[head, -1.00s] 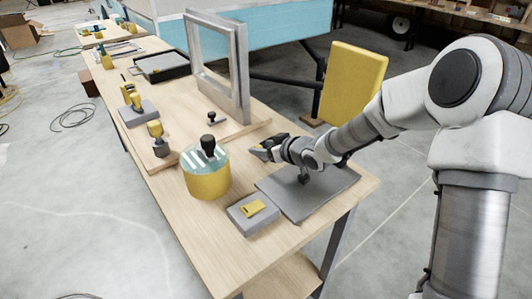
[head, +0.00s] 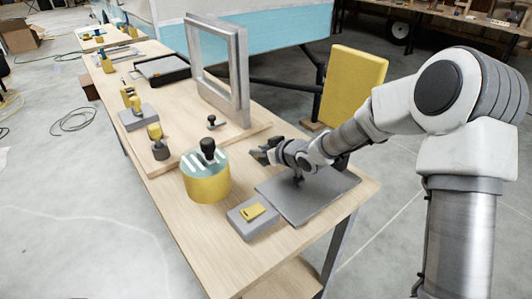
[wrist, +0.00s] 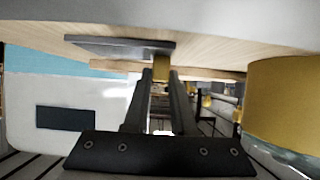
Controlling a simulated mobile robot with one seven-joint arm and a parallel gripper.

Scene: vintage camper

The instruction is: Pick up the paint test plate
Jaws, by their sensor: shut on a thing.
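My gripper (wrist: 161,78) is low over the right end of the workbench, its fingers pointing left in the head view (head: 262,153). In the wrist view, which is upside down, the fingers are closed on a small yellow piece (wrist: 161,68), which I take for the paint test plate. Only its end shows; the fingers cover the rest. A flat grey slab (wrist: 115,46) lies close by it; I cannot tell whether they touch. In the head view the gripper and wrist hide most of this spot.
A yellow can with a black-knobbed lid (head: 208,185) stands left of my gripper. A grey block with a yellow piece (head: 250,215) lies at the near edge. A grey mat (head: 320,200) is under my arm. A grey frame (head: 243,85) stands behind. A yellow panel (head: 352,85) rises beyond the bench.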

